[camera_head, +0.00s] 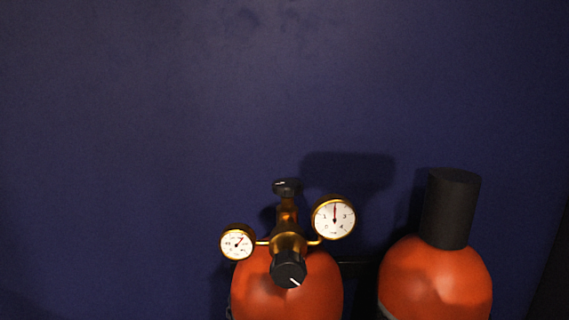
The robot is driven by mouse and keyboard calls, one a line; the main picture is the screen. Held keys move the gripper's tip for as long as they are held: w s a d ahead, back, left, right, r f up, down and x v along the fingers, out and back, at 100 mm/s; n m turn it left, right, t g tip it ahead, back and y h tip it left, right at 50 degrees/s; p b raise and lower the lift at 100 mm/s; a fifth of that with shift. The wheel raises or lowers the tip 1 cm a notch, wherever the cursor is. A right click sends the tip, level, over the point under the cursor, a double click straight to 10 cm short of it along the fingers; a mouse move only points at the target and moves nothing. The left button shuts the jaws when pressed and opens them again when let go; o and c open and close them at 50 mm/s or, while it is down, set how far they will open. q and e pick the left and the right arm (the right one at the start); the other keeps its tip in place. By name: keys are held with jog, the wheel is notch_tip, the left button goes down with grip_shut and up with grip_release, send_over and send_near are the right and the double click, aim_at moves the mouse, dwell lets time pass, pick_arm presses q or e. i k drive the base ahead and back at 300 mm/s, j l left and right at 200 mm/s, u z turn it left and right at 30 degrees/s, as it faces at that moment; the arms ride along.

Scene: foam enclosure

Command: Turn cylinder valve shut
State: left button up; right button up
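An orange gas cylinder (320,290) stands at the lower middle of the head view. Its black valve knob (287,187) sits on top of a brass valve stem. A brass regulator (288,243) is mounted in front, with a black adjusting knob (289,270) that has a white mark. A small round gauge (238,242) is on the left and a larger gauge (334,218) on the right; the larger one's red needle points up. Neither of my grippers is in view.
A second orange cylinder (436,280) with a black cap (451,208) stands to the right, apart from the first. A dark blue wall (150,120) is behind both. The space left of the cylinders looks clear. A dark edge shows at the far lower right.

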aim_at(286, 187)
jog(key=k+j+u, duration=0.1)
jog(key=j, duration=0.3)
jog(key=k+j+u, duration=0.1)
jog(key=j, duration=0.25)
jog(key=k+j, duration=0.2)
jog(key=j, duration=0.25)
jog(key=k+j+u, duration=0.15)
jog(key=j, duration=0.2)
jog(key=j+u, duration=0.1)
jog(key=j, duration=0.35)
jog(key=k, duration=0.05)
